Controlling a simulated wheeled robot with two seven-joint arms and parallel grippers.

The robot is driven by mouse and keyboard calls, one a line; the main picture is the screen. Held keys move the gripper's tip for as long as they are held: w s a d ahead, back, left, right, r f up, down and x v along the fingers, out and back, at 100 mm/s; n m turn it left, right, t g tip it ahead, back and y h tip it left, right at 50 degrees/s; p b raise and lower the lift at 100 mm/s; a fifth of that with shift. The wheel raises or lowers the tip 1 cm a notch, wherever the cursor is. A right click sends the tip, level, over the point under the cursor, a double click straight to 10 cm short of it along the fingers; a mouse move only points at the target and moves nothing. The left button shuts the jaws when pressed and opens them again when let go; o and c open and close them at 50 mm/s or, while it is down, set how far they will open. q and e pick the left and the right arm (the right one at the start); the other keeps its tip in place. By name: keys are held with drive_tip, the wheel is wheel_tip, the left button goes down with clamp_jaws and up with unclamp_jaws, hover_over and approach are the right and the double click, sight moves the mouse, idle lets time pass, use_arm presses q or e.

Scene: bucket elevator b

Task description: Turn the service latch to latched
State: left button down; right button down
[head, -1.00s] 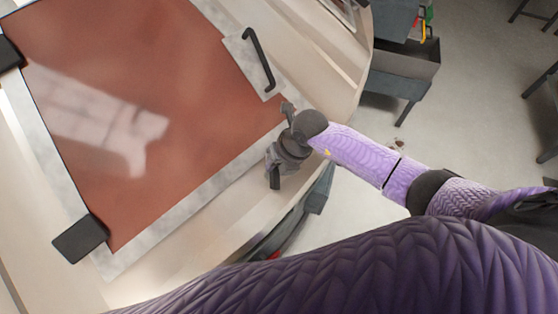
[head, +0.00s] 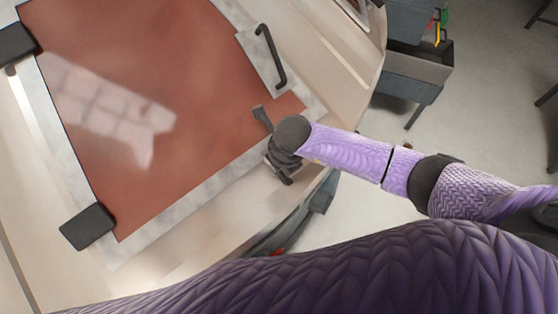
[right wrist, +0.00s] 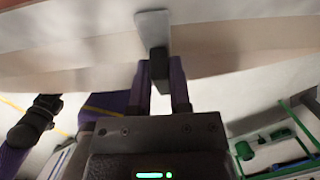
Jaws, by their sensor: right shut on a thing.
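A red-brown panel (head: 150,110) in a pale metal frame fills the left of the head view. My right gripper (head: 280,163) is at the panel's lower right corner, mostly hidden by my wrist. A dark grey piece (head: 262,117) sticks out beside the wrist over the panel's edge; I cannot tell whether it is part of the latch. In the right wrist view, my right gripper (right wrist: 160,72) is shut on a dark block, which I take as the service latch (right wrist: 157,60). A light grey plate (right wrist: 152,28) lies just beyond it. My left gripper is not in view.
A black handle (head: 273,58) stands on the panel's right side. Black blocks (head: 88,226) sit on its left edge. A dark grey cart (head: 415,72) stands on the open floor to the right. Green-edged shelving (right wrist: 285,135) shows in the right wrist view.

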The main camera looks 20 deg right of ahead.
idle(0.4)
drive_tip(key=c, duration=0.6)
unclamp_jaws()
drive_tip(key=shift+o, duration=0.2)
drive_tip(key=v, duration=1)
